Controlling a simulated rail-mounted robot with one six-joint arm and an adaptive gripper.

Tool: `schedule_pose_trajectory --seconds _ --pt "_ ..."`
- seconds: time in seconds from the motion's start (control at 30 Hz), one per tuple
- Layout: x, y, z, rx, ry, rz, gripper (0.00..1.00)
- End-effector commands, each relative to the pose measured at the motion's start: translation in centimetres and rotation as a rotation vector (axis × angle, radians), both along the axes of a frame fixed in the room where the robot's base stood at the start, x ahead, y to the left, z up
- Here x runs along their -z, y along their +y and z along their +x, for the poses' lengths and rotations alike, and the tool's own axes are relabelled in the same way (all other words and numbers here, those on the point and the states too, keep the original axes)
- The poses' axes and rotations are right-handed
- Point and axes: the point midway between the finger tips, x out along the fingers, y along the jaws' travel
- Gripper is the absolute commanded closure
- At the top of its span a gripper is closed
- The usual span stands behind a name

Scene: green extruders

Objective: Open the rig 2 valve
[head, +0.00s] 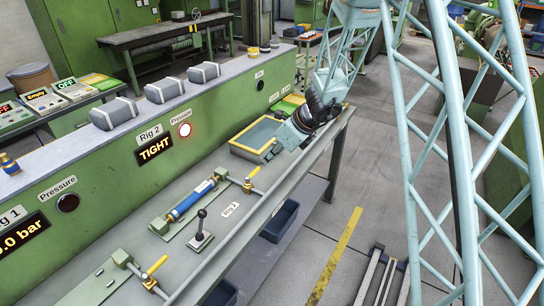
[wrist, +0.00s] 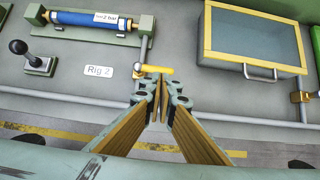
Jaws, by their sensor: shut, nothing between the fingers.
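The rig 2 valve shows in the head view as a brass fitting (head: 248,186) with a yellow handle (head: 255,172), on the bench beside the "Rig 2" label (head: 230,210). In the wrist view the yellow handle (wrist: 158,69) lies crosswise to the grey pipe (wrist: 145,48), just ahead of my fingertips. My gripper (wrist: 157,84) is shut and empty, pointing at the handle. I cannot tell if the tips touch it. In the head view my gripper (head: 268,156) is close above the handle. The rig 2 display (head: 155,148) reads "TIGHT", with a lit pressure lamp (head: 184,130) beside it.
A blue cylinder (head: 192,201) in a green mount and an upright black lever (head: 202,225) stand left of the valve. A second yellow-handled valve (head: 155,267) is near the front by rig 1.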

Motion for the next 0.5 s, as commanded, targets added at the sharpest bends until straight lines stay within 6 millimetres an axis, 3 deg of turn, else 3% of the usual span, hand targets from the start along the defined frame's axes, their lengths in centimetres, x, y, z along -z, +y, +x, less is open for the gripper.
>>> schedule_pose_trajectory --seconds 0.5 --pt "5.0 2.8 1.8 0.001 0.001 -0.001 1.0"
